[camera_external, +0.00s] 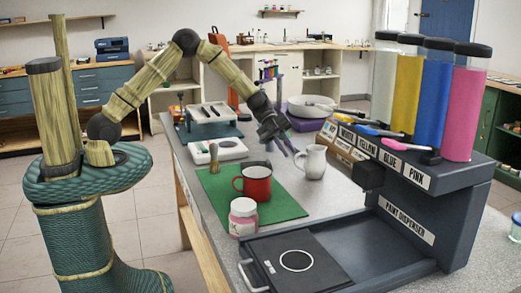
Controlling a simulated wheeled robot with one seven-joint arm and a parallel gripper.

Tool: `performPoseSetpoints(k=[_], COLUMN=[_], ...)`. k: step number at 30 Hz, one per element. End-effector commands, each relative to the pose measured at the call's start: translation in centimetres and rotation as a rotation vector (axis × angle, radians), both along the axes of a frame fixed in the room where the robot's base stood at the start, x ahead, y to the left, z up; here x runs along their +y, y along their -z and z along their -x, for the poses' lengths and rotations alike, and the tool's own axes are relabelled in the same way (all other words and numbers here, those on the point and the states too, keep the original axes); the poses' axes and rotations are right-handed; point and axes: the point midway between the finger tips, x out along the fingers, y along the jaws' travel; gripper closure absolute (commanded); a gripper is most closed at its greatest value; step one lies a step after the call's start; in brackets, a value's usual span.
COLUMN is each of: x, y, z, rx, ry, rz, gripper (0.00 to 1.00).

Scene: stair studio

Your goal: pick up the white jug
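The white jug (315,163) stands upright on the grey table, just right of the green mat. My gripper (280,148) is above and to the left of the jug, pointing down toward the table. Its fingers look spread apart, with nothing seen between them. The fingertips are close to the jug's left side in the picture; I cannot tell the exact gap in depth.
A red mug (253,183) stands on the green mat (283,206), close below my gripper, with a pink-labelled jar (243,218) nearer. A paint dispenser (430,205) with tall coloured cylinders stands right of the jug. A white bowl (312,107) is behind.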

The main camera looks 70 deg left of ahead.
Motion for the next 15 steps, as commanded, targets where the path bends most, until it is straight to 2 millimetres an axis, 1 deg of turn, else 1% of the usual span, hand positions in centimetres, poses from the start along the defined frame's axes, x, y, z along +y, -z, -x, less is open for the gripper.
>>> performPoseSetpoints(k=[4, 11, 15], x=[-0.2, -1.8, -1.8], y=[0.1, 1.3, 1.3], z=[0.0, -0.4, -0.5], rx=[0.001, 0.001, 0.001], ry=[-0.001, -0.002, -0.003], rz=[0.000, 0.001, -0.001], gripper=[0.86, 0.86, 0.86])
